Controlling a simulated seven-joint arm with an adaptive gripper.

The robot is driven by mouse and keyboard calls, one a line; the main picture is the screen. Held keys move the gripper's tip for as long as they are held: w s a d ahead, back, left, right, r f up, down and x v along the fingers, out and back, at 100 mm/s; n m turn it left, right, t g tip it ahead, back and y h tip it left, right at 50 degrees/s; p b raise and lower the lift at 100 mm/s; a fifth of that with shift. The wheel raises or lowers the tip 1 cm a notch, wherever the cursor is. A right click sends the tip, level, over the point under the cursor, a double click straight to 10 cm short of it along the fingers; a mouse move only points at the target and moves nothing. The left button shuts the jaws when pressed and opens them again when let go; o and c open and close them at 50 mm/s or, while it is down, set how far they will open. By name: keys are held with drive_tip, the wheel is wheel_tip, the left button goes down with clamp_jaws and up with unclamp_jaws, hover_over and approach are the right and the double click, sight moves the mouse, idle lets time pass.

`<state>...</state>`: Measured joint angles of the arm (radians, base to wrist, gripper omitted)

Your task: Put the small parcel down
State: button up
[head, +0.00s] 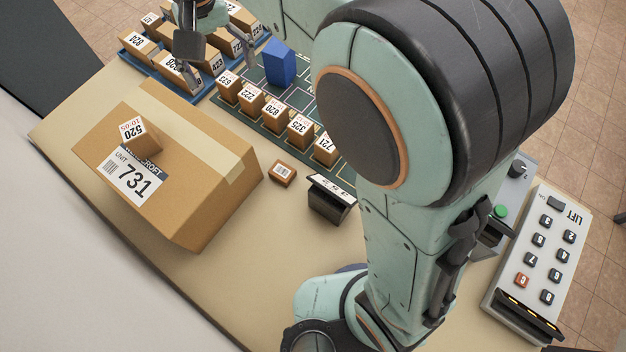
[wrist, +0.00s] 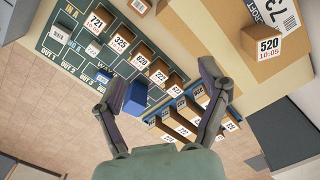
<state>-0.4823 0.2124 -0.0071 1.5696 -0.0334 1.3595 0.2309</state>
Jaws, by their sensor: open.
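My gripper (head: 218,48) is at the top of the head view, over the near edge of the blue tray (head: 213,91). In the wrist view my gripper (wrist: 161,72) has its two fingers wide apart with nothing held between them. Small brown parcels with number labels stand in the tray and in a row (head: 275,110) on the green mat (head: 336,169). A small parcel labelled 520 (head: 139,131) lies on the large carton 731 (head: 190,195). A small brown parcel (head: 282,173) lies alone on the table. Which is the task's small parcel I cannot tell.
A blue block (head: 281,64) stands on the mat behind the row. A black label holder (head: 331,196) stands on the table. A grey lift keypad (head: 540,260) is at the right. Bare table (head: 240,250) lies in front of the carton.

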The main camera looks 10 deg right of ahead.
drive_tip(key=s+d+f+m, duration=0.1)
drive_tip(key=s+d+f, duration=0.2)
drive_tip(key=s+d, duration=0.4)
drive_tip(key=s+d+f+m, duration=0.1)
drive_tip(key=s+d+f, duration=0.3)
drive_tip(key=s+d, duration=0.4)
drive_tip(key=s, duration=0.4)
drive_tip(key=shift+s+f+y, duration=0.15)
drive_tip(key=shift+y, duration=0.25)
drive_tip(key=shift+o, duration=0.4)
drive_tip(key=shift+d, duration=0.1)
